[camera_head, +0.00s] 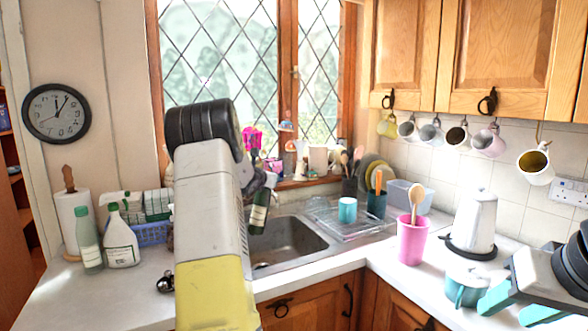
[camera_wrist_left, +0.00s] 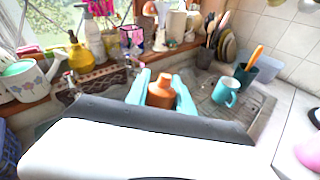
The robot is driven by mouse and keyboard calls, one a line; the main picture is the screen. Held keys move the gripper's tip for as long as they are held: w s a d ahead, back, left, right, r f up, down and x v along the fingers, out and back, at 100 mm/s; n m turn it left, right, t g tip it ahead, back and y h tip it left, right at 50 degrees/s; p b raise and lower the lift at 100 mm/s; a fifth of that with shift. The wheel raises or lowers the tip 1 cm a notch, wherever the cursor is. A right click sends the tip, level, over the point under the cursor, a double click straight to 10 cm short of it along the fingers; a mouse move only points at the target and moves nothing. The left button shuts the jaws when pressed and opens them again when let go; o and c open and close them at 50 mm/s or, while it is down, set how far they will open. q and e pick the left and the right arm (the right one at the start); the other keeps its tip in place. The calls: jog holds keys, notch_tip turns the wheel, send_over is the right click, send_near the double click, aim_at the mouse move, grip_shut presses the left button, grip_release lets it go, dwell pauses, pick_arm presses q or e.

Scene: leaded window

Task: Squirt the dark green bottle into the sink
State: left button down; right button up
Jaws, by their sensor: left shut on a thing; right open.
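The dark green bottle (camera_head: 259,214) with a pale label hangs roughly upright over the left part of the sink (camera_head: 290,243) in the head view. My left gripper (camera_head: 266,183) is shut on it, partly hidden behind my own forearm. In the left wrist view, the teal fingers of the left gripper (camera_wrist_left: 162,84) close on both sides of the bottle's orange-brown top (camera_wrist_left: 161,93). The rest of the bottle is hidden there. My right gripper (camera_head: 518,306) is open and empty at the lower right, above the counter, near a teal pot.
A pink cup (camera_head: 412,240) with a wooden spoon, a white kettle (camera_head: 474,222) and the teal pot (camera_head: 466,285) stand on the right counter. A drainer (camera_head: 350,226) with a teal mug (camera_head: 347,210) lies right of the sink. Spray bottles (camera_head: 121,240) stand at left.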

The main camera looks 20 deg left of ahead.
pick_arm(q)
jog(key=s+a+f+m+g+y, duration=0.1)
jog(key=s+f+m+g+y, duration=0.1)
jog(key=f+g, duration=0.6)
jog(key=s+a+f+m+g+y, duration=0.1)
jog(key=f+m+g+y, duration=0.3)
jog(key=f+g, duration=0.4)
notch_tip(320, 180, down, 6)
jog(key=shift+s+a+r+m, duration=0.15)
jog(key=shift+s+a+m, duration=0.1)
jog(key=shift+s+m, duration=0.45)
jog(key=shift+s+r, duration=0.1)
dwell(1.6)
